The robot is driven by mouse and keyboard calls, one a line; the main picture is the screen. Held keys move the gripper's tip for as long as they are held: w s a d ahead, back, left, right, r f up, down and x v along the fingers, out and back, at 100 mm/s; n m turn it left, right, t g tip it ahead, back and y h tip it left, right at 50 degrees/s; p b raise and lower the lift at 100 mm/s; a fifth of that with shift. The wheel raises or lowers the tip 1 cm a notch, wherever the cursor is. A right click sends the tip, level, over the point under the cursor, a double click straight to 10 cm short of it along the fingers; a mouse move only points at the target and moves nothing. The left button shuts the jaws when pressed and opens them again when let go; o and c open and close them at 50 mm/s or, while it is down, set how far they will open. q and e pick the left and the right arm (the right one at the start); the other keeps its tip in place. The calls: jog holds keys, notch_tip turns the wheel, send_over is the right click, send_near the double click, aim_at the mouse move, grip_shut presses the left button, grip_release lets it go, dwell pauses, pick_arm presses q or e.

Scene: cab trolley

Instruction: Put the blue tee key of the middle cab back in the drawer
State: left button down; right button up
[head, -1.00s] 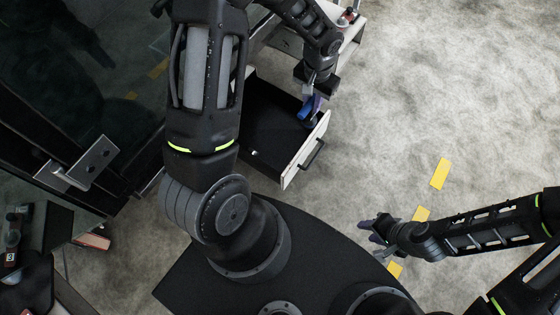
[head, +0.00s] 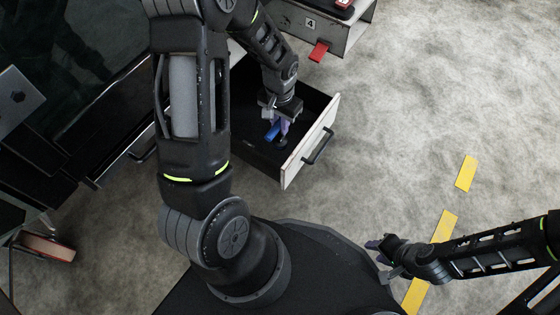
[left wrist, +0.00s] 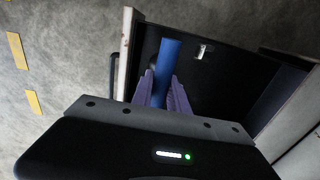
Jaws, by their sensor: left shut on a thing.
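The blue tee key (head: 273,132) is in my left gripper (head: 281,127), over the open drawer (head: 327,133). In the left wrist view the key's blue bar (left wrist: 166,65) stands between the two purple fingers (left wrist: 164,95), which are shut on it. The key is within the drawer's outline; I cannot tell whether it touches the floor of the drawer. A dark round part shows beside the key. My right gripper (head: 378,247) is away at the lower right, over the floor, its opening unclear.
The drawer's white front has a dark handle (head: 319,146). A small light object (left wrist: 203,51) lies in the drawer. A cabinet marked 4 (head: 311,23) with a red tab (head: 319,51) stands behind. Yellow floor marks (head: 466,173) lie to the right; the floor there is clear.

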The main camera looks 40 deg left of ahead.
aim_at(280, 140)
pick_arm(q)
notch_tip(280, 140, down, 6)
jog(key=b, duration=0.2)
jog(key=shift+f+b, duration=0.1)
jog(key=shift+b, duration=0.25)
jog(key=shift+f+b, duration=0.9)
jog(key=shift+f, duration=0.95)
jog(key=shift+f, duration=0.15)
jog(key=c, duration=1.3)
grip_release()
notch_tip(280, 140, up, 12)
jog(key=p, duration=0.5)
